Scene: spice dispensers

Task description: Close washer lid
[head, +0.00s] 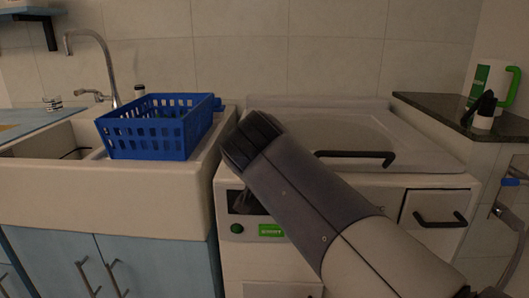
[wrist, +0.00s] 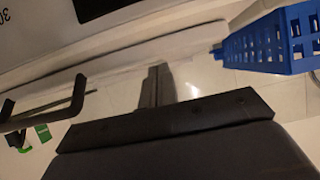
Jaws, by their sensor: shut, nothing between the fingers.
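The white washer (head: 300,220) stands in the middle of the head view, with its control panel at the front. Its lid (head: 345,132) lies low over the top, with a black handle (head: 355,156) along the front edge. I cannot tell whether the lid is fully seated. My arm crosses in front of the washer and hides part of the lid and panel. My gripper (wrist: 158,85) is shut and empty in the wrist view, its fingers together. In the head view its fingertips are hidden behind my wrist near the washer's left side. A black handle (wrist: 40,108) shows left in the wrist view.
A blue basket (head: 158,126) stands on the white sink (head: 100,195) left of the washer; it also shows in the wrist view (wrist: 272,45). A dark counter (head: 450,115) with a white-green jug (head: 490,82) stands at right. A tiled wall closes off the back.

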